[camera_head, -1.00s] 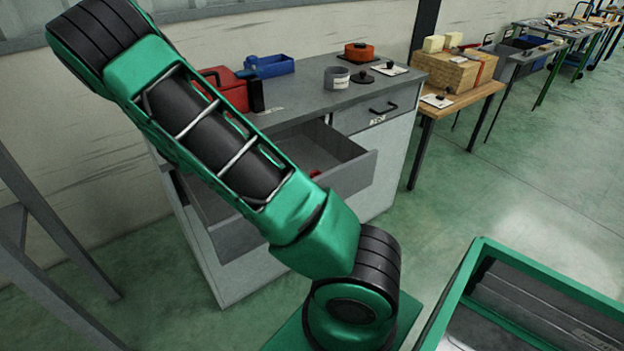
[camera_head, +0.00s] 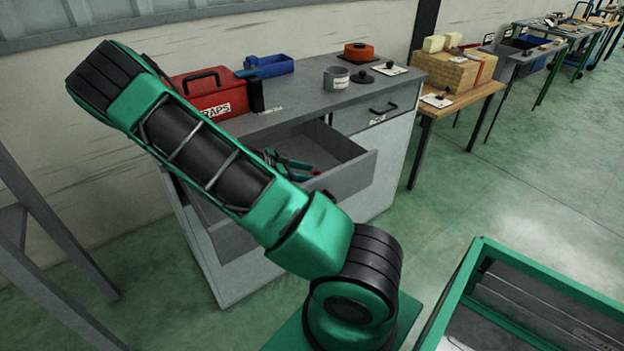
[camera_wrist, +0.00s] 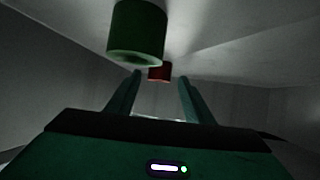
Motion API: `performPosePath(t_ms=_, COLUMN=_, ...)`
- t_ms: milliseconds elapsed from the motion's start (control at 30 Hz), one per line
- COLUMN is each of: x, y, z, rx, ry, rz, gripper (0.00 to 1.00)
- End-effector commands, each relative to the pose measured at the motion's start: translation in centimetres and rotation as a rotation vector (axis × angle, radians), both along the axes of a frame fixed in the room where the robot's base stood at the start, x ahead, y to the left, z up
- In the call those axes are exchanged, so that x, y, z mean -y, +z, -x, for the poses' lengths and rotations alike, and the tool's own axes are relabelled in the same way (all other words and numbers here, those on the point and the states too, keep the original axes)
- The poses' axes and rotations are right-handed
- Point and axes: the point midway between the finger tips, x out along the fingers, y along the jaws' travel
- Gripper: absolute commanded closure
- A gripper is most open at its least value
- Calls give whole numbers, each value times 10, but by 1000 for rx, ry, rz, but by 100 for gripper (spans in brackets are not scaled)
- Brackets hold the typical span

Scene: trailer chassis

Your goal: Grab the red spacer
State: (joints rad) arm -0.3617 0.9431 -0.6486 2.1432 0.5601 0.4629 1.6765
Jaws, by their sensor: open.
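In the wrist view, the red spacer (camera_wrist: 160,71) is a small, dim red block beyond my fingertips, roughly centred between them. My gripper (camera_wrist: 160,79) is open, with its two green fingers apart and nothing seen between them. A larger green cylinder (camera_wrist: 137,32) stands nearer the camera, above and left of the red spacer, and partly overlaps it in the picture. Grey walls surround them in poor light.

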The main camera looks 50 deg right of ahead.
Motion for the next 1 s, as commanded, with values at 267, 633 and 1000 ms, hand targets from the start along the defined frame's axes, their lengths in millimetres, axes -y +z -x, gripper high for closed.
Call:
performPosePath(t_ms=267, x=22, y=-12, z=10, rx=-1, ry=0, rz=1, gripper=53)
performPosePath(t_ms=633, x=23, y=-13, z=10, rx=0, ry=0, rz=0, gripper=86)
performPosePath(t_ms=1000, x=23, y=-12, z=10, rx=0, ry=0, rz=0, gripper=100)
